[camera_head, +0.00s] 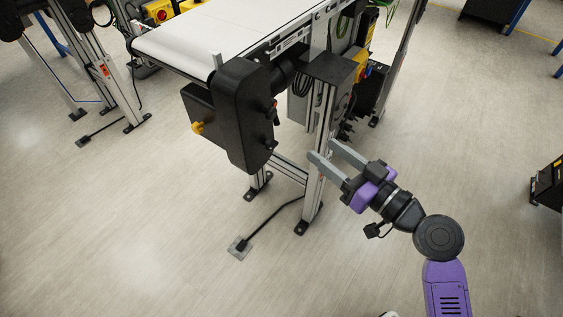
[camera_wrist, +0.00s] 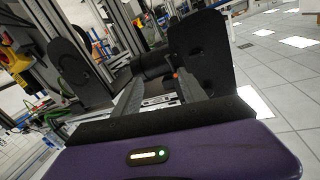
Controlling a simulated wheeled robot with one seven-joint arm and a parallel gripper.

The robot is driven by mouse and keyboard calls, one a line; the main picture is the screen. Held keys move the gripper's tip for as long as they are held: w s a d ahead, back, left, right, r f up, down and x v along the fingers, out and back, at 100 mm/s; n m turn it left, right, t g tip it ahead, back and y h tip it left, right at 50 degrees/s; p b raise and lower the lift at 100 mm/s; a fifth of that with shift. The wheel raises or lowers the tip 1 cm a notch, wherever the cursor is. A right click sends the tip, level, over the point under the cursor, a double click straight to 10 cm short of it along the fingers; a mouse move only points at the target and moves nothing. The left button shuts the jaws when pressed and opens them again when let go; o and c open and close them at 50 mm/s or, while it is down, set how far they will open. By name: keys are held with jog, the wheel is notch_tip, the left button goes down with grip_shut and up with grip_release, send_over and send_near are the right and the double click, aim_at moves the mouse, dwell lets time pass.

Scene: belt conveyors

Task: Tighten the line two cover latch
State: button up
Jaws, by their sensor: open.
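The black drive cover (camera_head: 240,115) hangs at the near end of the white belt conveyor. Two small dark latches or knobs show on its right edge, an upper one (camera_head: 273,111) and a lower one (camera_head: 270,143). I cannot tell which is the cover latch or how tight either is. My gripper (camera_head: 322,150) is open and empty, to the right of the cover and apart from it, its fingers pointing up and left. In the wrist view the cover (camera_wrist: 205,48) stands beyond the finger tips, with a small reddish spot at its left edge.
The conveyor belt (camera_head: 210,35) runs to the back right. An aluminium leg (camera_head: 315,195) stands close to my fingers. A yellow knob (camera_head: 198,128) sits left of the cover. A black-and-yellow box (camera_head: 548,187) is at the right edge.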

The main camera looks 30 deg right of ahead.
aim_at(270, 144)
jog(key=w+a+n+y+p, duration=0.1)
jog(key=w+a+n+y, duration=0.3)
jog(key=a, duration=0.4)
jog(key=shift+w+r+g, duration=0.25)
jog(key=shift+w+g, duration=0.15)
jog(key=shift+w, duration=0.4)
jog(key=shift+c, duration=0.4)
grip_shut()
